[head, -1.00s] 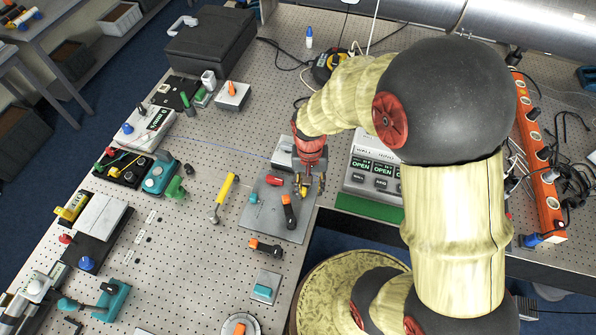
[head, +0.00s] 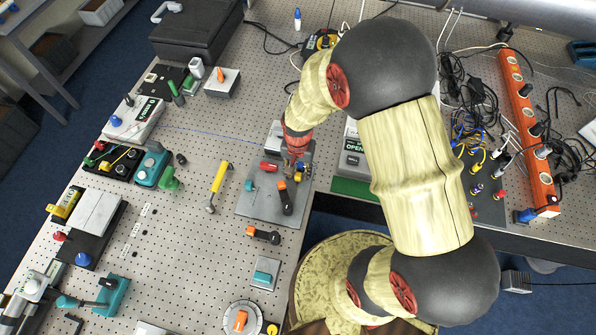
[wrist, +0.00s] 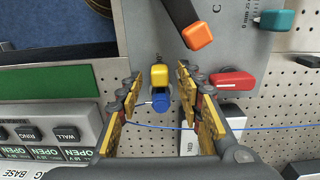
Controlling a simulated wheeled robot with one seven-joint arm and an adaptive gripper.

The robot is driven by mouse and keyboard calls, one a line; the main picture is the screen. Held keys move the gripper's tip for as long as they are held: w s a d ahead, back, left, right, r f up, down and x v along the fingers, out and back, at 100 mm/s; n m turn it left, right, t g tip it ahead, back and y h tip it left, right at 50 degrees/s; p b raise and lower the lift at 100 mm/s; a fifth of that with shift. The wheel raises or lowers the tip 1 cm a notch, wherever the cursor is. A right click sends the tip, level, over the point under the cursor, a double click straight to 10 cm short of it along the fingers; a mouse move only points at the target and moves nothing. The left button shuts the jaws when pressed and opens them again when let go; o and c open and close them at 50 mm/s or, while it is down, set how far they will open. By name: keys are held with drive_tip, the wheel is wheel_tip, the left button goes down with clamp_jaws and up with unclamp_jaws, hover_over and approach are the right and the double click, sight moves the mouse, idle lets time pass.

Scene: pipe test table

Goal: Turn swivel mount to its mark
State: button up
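No part is labelled as the swivel mount, so I cannot tell for sure which one it is. A small part with a yellow block and a blue end (wrist: 160,98) stands on a grey plate (wrist: 135,30) in the wrist view. My gripper (wrist: 159,80) is open, with one finger on each side of this part and gaps showing beside it. In the head view my gripper (head: 294,169) is over the far right of the plate (head: 258,210), and its fingers partly hide the small part there.
On the plate are a black lever with an orange end (wrist: 198,36), a red handle (wrist: 232,80) and a teal handle (wrist: 277,20). A panel with OPEN labels (wrist: 45,125) is close on the left in the wrist view. A round disc with an orange handle (head: 240,320) is nearer me.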

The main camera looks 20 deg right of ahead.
drive_tip(key=shift+c, duration=1.1)
clamp_jaws()
